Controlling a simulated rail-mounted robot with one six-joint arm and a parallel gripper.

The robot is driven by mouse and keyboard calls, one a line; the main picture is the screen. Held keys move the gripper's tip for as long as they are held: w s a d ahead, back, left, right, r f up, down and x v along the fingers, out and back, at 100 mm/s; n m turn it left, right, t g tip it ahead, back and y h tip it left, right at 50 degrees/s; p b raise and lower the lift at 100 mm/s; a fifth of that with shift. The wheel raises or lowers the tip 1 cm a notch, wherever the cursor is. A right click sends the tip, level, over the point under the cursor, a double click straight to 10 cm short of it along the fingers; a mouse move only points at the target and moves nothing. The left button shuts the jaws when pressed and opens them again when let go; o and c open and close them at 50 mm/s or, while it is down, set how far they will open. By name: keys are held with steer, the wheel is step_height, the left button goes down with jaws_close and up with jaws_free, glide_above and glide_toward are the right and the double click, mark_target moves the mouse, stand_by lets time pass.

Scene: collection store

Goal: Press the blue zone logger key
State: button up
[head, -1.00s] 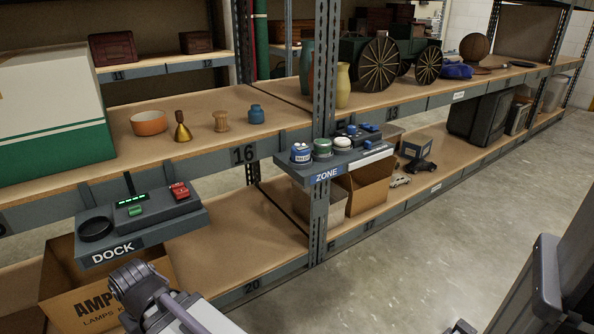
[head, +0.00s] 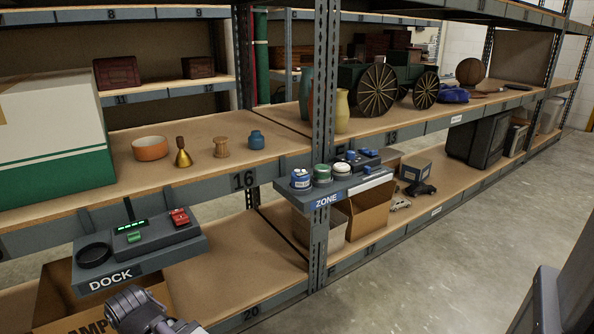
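The ZONE shelf (head: 326,200) is a small grey ledge fixed at the rack upright. Which of these blue parts is the logger key is too small to tell. A grey link of my arm shows at the bottom left, well away from the ZONE shelf. My gripper's fingers are not in view, and nothing touches the ZONE units.
A DOCK ledge (head: 187,252) with a red key (head: 179,217), a green key (head: 134,237) and a black ring (head: 95,254) juts out at left. Open cartons (head: 370,208) sit below the ZONE shelf. The rack upright (head: 322,120) stands beside it.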

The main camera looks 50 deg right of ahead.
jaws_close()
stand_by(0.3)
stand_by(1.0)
